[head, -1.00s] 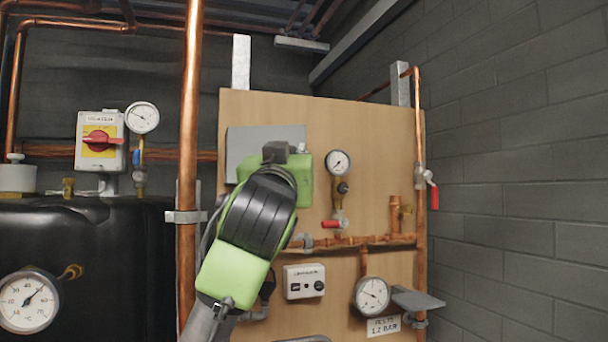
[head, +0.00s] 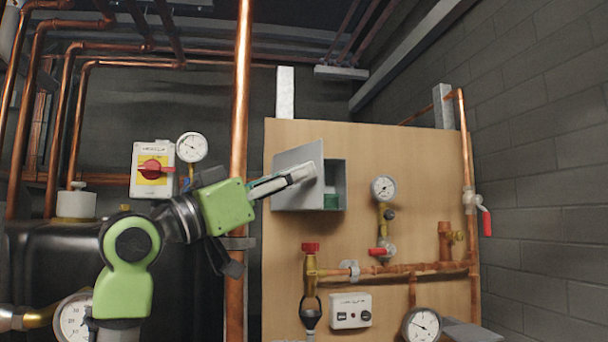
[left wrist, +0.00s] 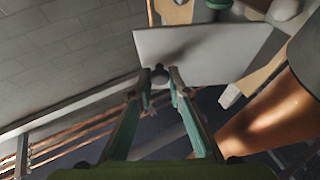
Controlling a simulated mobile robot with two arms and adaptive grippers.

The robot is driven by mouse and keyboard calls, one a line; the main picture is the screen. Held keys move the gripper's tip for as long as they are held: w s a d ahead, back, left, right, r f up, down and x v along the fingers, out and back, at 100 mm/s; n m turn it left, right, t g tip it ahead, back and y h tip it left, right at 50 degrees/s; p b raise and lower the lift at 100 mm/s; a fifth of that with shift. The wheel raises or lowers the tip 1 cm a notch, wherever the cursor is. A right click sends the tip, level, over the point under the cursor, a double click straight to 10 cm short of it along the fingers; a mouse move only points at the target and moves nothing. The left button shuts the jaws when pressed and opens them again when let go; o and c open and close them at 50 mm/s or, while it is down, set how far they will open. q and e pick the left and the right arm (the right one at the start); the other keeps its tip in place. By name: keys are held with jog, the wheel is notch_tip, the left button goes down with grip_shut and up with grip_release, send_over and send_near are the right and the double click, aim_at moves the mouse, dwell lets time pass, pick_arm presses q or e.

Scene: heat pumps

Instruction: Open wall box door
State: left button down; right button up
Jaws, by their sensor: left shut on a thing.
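The wall box (head: 335,172) is a grey box on the wooden board. Its grey door (head: 290,192) stands partly open, swung out from the right side, and a green thing shows inside. My left gripper (head: 305,173) reaches in from the left in front of the door. In the left wrist view, the left fingertips (left wrist: 160,77) are shut on a small round knob on the pale door panel (left wrist: 215,52). The fingers hide most of the knob. My right gripper is not in view.
A vertical copper pipe (head: 239,100) stands left of the board, close to my left arm. A pressure gauge (head: 383,188), a red-handled valve (head: 310,250) and a small white control box (head: 350,310) are right of or below the box.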

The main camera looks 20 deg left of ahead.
pick_arm(q)
jog(key=shift+s+a+g+h, duration=0.1)
jog(key=shift+a+g+h, duration=0.1)
jog(key=shift+g+h, duration=0.1)
jog(key=c, duration=1.9)
grip_release()
jog(key=shift+d, duration=0.1)
